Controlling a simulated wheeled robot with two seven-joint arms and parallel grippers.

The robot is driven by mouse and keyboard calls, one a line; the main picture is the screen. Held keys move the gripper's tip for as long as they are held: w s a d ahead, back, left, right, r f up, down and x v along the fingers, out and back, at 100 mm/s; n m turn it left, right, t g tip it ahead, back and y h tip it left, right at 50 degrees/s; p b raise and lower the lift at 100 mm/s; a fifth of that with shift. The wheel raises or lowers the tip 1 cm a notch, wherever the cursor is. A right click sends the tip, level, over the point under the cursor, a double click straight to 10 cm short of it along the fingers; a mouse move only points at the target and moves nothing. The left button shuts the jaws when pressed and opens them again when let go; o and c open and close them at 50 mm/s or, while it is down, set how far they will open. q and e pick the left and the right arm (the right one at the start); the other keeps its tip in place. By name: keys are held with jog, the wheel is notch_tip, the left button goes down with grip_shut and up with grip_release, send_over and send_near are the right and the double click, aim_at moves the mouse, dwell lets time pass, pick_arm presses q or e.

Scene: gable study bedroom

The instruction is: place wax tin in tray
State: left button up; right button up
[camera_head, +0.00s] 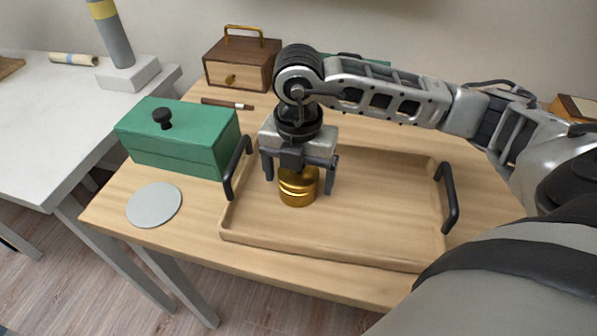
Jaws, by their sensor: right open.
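The wax tin (298,190) is a round gold tin. It is in the left part of the wooden tray (390,232), which has black handles at its left and right ends. My right gripper (299,180) points down right over the tin, with its fingers apart on either side of the tin's top. The fingers hide part of the tin's upper side. The tin looks upright and appears to rest on the tray floor. My left gripper is not in view.
A green box (180,140) with a black knob and a grey disc (154,205) are left of the tray. A small wooden drawer box (240,68) and a brown-handled tool (226,104) lie behind. A white table (60,120) stands at left. The tray's right half is clear.

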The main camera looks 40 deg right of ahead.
notch_tip(320, 180, up, 12)
jog(key=shift+r+p, duration=0.25)
jog(key=shift+p, duration=0.1)
jog(key=shift+f, duration=0.1)
dwell(0.5)
